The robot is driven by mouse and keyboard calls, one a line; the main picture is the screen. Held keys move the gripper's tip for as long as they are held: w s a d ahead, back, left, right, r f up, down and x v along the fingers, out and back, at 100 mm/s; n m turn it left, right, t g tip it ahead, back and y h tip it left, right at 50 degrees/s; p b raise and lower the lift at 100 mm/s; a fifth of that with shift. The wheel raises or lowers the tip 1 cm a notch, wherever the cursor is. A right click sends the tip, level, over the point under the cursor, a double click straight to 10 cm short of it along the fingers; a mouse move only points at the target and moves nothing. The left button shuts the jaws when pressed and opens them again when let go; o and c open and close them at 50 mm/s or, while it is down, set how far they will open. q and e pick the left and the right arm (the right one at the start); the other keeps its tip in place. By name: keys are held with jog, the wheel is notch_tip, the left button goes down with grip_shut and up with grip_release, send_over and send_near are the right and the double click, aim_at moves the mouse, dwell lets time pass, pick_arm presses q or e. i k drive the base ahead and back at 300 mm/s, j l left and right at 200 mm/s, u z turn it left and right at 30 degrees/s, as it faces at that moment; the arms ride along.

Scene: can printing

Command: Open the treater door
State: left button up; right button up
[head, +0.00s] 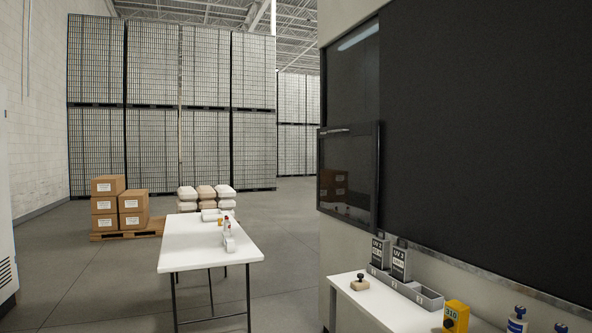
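A dark, glossy door panel (347,205) with a black frame is on the pale machine housing right of centre; I take it to be the treater door. A bar-like handle (338,131) runs along its top edge. The panel looks set a little out from the wall, and I cannot tell whether it is shut. Above it is a dark glassy area (352,85) with a light streak at its top. Neither of my grippers is in view.
A white counter (375,305) below holds a grey bin (410,288) with two labelled units, a small stamp-like object (360,283), a yellow box (456,316) and bottles. A white table (205,257) stands left of centre. Grey floor (285,250) between them is clear.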

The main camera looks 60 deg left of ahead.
aim_at(347, 155)
jog(key=u, duration=1.55)
jog(key=i+j+u, duration=0.3)
jog(key=i, duration=0.4)
jog(key=i+u, duration=0.3)
jog(key=i, duration=2.05)
jog(key=i+z, duration=0.35)
jog(key=i+j+z, duration=0.5)
jog(key=i+z, duration=0.2)
jog(key=i+j+z, duration=0.3)
jog(key=z, duration=0.15)
jog(key=i+j+z, duration=0.25)
jog(key=j+z, duration=0.25)
